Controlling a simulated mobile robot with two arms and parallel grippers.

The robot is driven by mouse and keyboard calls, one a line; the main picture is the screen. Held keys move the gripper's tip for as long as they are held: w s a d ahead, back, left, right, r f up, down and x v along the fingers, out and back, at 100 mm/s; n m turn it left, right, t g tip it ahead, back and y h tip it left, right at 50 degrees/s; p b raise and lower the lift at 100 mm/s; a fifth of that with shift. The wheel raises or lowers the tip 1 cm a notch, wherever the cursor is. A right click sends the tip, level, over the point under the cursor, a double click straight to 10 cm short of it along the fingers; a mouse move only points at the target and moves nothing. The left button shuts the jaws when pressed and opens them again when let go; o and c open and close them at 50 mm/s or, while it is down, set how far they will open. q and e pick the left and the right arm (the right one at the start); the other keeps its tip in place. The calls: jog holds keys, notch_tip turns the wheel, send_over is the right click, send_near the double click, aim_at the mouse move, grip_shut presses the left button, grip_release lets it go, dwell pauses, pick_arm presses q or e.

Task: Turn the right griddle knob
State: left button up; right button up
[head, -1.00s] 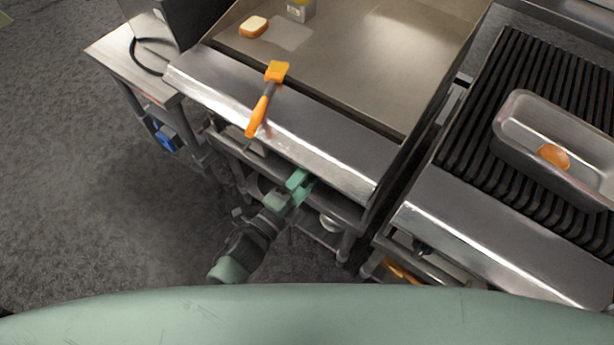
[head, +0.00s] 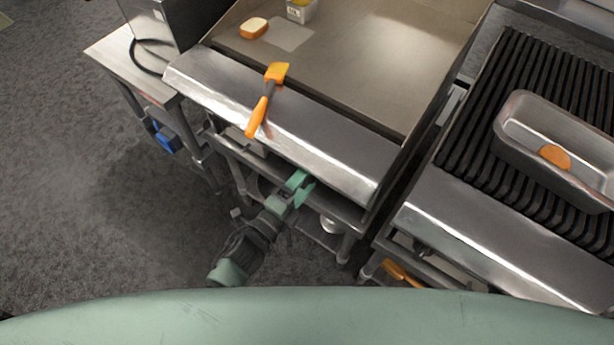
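The griddle (head: 365,60) is a flat steel plate with a wide shiny front ledge (head: 330,152). The right griddle knob does not show; the ledge hides the front panel below it. My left gripper (head: 301,186), with green fingers, is at the underside of the ledge, right of its middle. Its tips are partly under the edge. Two green finger pieces show close together, but I cannot tell whether they are open, shut or touching a knob. My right gripper is not in view.
A spatula with an orange handle (head: 257,117) lies across the ledge. A bread slice (head: 254,28) and a small metal container (head: 301,11) are on the griddle. Right, a ribbed grill (head: 480,120) holds a metal pan (head: 512,150). Dark floor (head: 90,200) is clear at left.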

aim_at(303, 185)
pick_arm(q)
jog(key=shift+a, duration=0.1)
jog(key=v, duration=0.6)
jog(key=shift+s+a+f+b, duration=0.1)
jog(key=shift+s+b, duration=0.1)
jog(key=shift+b, duration=0.15)
jog(key=shift+s+a, duration=0.35)
jog(key=shift+s, duration=0.15)
jog(key=s+a+f+n+g+y, duration=0.2)
jog(key=a+f+n, duration=0.2)
jog(key=f, duration=0.4)
jog(key=s+a+f+n+g+y+p, duration=0.1)
jog(key=s+a+f+n+y, duration=0.2)
jog(key=f, duration=0.6)
jog(key=s+a+f+n+g+y, duration=0.1)
jog(key=a+f+n+g+y, duration=0.1)
jog(key=a+f+n, duration=0.45)
jog(key=s+a+f+n+g+y, duration=0.1)
jog(key=s+a+f+n+g, duration=0.1)
jog(key=s+f, duration=0.3)
jog(key=s+a+f+n+g+y+p, duration=0.1)
jog(key=s+f+n+g, duration=0.2)
jog(key=s, duration=0.9)
jog(key=s+a+f+n+g+y, duration=0.1)
jog(key=s+a+f+n+g, duration=0.1)
jog(key=s+f, duration=0.7)
jog(key=shift+s+a+n+g+y, duration=0.25)
jog(key=shift+n+g, duration=0.55)
jog(key=shift+n, duration=0.45)
